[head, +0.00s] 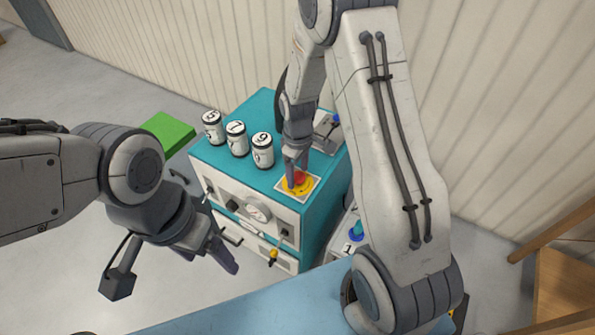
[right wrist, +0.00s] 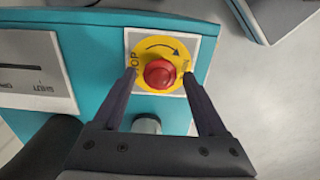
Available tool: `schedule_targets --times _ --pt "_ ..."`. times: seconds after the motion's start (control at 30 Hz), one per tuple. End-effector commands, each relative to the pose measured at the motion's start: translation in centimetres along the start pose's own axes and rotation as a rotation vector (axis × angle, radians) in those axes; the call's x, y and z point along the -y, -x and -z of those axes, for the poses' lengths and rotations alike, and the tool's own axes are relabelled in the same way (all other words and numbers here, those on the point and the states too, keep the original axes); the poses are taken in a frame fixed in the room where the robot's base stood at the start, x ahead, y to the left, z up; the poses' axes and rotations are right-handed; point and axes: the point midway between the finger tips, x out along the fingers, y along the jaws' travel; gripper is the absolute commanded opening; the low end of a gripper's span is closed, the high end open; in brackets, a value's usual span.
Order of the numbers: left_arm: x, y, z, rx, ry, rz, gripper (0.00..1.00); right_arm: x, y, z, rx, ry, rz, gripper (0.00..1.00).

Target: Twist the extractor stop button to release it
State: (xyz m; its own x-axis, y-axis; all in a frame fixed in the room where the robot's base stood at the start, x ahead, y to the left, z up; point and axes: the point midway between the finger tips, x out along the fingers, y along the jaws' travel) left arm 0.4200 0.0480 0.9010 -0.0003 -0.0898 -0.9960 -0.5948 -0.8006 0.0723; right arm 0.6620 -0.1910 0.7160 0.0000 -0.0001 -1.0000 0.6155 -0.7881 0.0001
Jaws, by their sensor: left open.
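The stop button is a red knob (right wrist: 159,73) on a round yellow plate with a curved arrow (right wrist: 160,48), set in a white square at a corner of the teal cabinet top (head: 265,105). In the head view the red knob (head: 299,177) is partly covered by my right gripper (head: 291,181), which points down at it. In the right wrist view the two fingers of the right gripper (right wrist: 159,77) stand apart, one on each side of the knob, with small gaps visible. My left gripper (head: 208,258) is open and empty, in front of the cabinet on the left.
Several numbered white canisters (head: 237,139) stand on the cabinet top, left of my right gripper. A grey device with a blue knob (head: 327,130) is behind it. The cabinet front has a dial (head: 257,210). A green block (head: 168,132) lies on the floor at left.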

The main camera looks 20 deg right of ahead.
Motion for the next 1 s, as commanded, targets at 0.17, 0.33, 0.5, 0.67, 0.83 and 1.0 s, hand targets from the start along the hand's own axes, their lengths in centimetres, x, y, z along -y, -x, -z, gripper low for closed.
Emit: schedule_targets --times 0.17,0.33,0.5,0.67,0.83,1.0 --pt "0.0 0.0 0.0 0.0 0.0 0.0 0.82 0.0 0.0 0.0 0.0 0.0 0.0 0.02" --pt "0.0 0.1 0.0 0.0 0.0 0.0 0.82 0.0 0.1 0.0 0.0 -0.006 0.0 0.0" --pt "0.0 0.4 0.0 0.0 0.0 0.0 0.82 0.0 0.2 0.0 0.0 -0.047 0.0 0.0" --pt "-0.1 1.1 0.1 0.0 0.0 0.0 0.82 0.0 0.2 0.0 0.0 -0.136 0.0 0.0" --pt "-0.1 1.9 0.1 0.0 0.0 0.0 0.82 0.0 0.3 0.0 0.0 -0.268 0.0 0.0" --pt "-0.2 2.6 0.1 0.0 0.0 0.0 0.82 0.0 0.2 0.0 0.0 -0.408 0.0 0.0"
